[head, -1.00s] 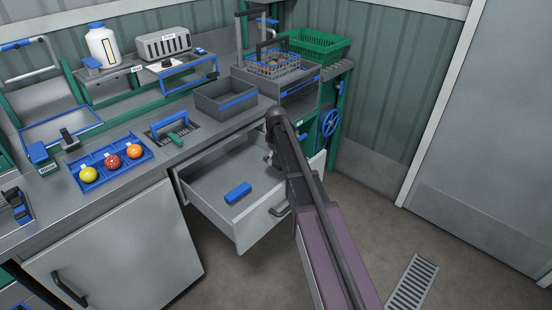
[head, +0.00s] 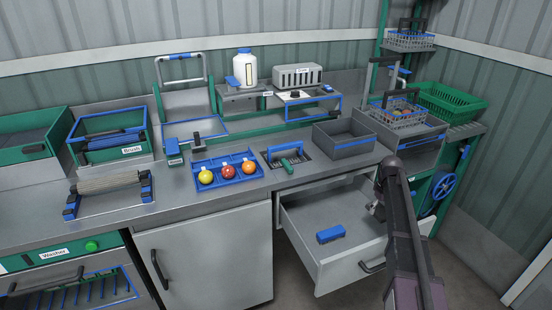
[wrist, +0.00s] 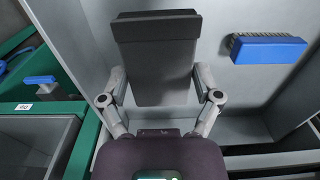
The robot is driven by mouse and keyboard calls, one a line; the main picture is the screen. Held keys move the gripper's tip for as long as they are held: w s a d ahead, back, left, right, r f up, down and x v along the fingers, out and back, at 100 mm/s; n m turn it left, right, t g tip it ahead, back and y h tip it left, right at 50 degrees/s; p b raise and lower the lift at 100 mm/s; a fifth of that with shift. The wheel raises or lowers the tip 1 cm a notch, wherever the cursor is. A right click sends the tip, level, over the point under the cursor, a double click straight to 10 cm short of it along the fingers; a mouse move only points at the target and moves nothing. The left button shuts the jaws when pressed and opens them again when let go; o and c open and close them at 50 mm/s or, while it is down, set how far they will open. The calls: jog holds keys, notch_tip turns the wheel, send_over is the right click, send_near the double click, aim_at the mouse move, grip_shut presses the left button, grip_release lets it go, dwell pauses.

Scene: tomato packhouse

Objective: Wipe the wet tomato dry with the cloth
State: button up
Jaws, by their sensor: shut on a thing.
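In the head view my gripper (head: 374,208) is over the right side of the open drawer, partly hidden by my arm. Three tomatoes sit in a blue tray on the counter, left of my gripper: yellow (head: 206,177), red (head: 229,172) and orange (head: 248,167). I cannot tell which one is wet.
A blue brush (head: 330,234) lies in the open drawer (head: 341,267); it also shows in the wrist view (wrist: 268,48). A roller stand (head: 108,190) is at left.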

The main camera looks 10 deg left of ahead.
notch_tip(320, 180, up, 32)
jog(key=p, duration=3.1)
jog(key=shift+d, duration=0.1)
